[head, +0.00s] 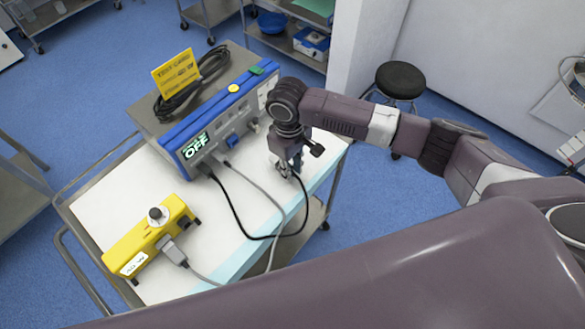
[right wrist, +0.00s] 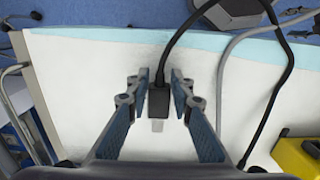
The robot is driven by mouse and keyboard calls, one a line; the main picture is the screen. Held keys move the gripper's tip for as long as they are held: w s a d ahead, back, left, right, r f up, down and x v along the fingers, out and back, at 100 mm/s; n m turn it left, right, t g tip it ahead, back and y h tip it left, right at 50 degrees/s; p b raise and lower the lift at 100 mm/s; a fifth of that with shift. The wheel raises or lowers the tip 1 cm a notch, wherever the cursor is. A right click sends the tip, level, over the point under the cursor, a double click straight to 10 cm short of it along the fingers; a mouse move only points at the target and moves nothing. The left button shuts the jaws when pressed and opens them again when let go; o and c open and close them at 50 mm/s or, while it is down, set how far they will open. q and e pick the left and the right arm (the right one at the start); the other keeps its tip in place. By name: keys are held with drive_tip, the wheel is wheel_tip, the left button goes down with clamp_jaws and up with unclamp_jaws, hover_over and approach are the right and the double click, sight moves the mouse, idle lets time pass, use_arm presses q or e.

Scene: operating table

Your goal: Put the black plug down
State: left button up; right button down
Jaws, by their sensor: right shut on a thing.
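My right gripper (head: 287,168) is over the right part of the white-topped cart (head: 108,196). In the right wrist view, the right gripper (right wrist: 160,84) is shut on the black plug (right wrist: 158,102), which sits between its fingertips with its pale prong end towards my wrist. The plug's black cord (right wrist: 178,42) leads away from it. In the head view the cord (head: 238,222) loops across the cart top to the blue-topped device; the plug is mostly hidden by the gripper. I cannot tell whether the plug touches the cart top. My left gripper is not in view.
The device (head: 210,125) shows "OFF" and carries a coiled cable and a yellow card (head: 176,73). A yellow box (head: 148,240) with a knob has a grey connector (head: 172,251) at its side. A grey cable (head: 262,190) crosses the cart. White surface around the gripper is partly clear.

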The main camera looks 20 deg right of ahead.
drive_tip(key=shift+f, duration=0.6)
drive_tip(key=c, duration=1.7)
unclamp_jaws()
drive_tip(key=shift+r, duration=0.1)
drive_tip(key=r, duration=0.6)
drive_tip(key=r+b, duration=0.1)
drive_tip(key=r, duration=0.6)
drive_tip(key=shift+w+a, duration=0.15)
drive_tip(key=shift+w, duration=0.05)
